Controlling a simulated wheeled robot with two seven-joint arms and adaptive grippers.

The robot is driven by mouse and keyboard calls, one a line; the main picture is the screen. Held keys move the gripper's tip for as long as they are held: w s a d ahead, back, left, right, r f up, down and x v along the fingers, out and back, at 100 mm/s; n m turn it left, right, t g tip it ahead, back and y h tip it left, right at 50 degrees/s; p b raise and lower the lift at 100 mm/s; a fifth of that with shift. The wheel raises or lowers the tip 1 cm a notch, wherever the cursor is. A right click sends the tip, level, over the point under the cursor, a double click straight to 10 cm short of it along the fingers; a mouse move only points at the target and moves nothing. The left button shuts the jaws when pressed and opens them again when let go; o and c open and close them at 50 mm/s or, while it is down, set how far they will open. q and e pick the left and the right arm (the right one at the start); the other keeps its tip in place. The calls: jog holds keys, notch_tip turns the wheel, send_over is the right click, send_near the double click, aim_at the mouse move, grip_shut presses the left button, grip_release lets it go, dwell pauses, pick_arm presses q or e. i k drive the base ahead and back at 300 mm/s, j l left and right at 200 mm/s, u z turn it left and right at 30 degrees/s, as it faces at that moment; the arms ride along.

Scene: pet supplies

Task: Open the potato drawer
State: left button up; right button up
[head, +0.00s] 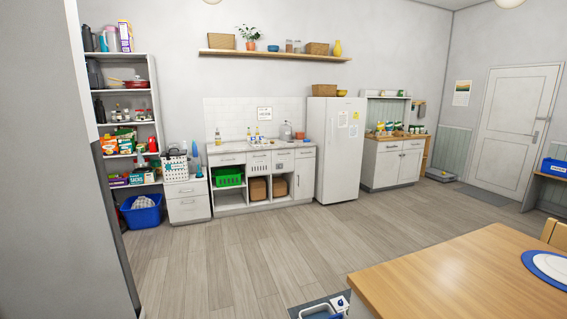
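No drawer can be made out as the potato drawer; any labels are too small to read. A white counter unit (303,179) with a row of shut drawer fronts (283,154) under its top stands against the back wall. A low white drawer cabinet (189,212) stands to its left, with its fronts shut. A white cabinet (381,172) right of the fridge also has shut fronts. Neither of my grippers is in view.
A white fridge (332,170) stands between the cabinets. A tall shelf (145,143) and blue bin (141,212) are at left. A wooden table (470,275) fills the lower right. A dark mat (307,304) lies beside it. The wooden floor (250,255) between is clear.

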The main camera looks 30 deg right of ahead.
aim_at(285, 156)
jog(key=i+z, duration=0.1)
jog(key=i, duration=0.45)
jog(key=i+j+z, duration=0.1)
jog(key=i, duration=0.45)
jog(key=i+j+z, duration=0.15)
jog(key=i+z, duration=0.15)
jog(key=i, duration=2.1)
jog(key=i+z, duration=0.3)
jog(key=i, duration=0.55)
jog(key=i+z, duration=1.15)
jog(key=i, duration=0.15)
jog(key=i+j+z, duration=0.1)
jog(key=i+z, duration=0.25)
jog(key=i, duration=0.15)
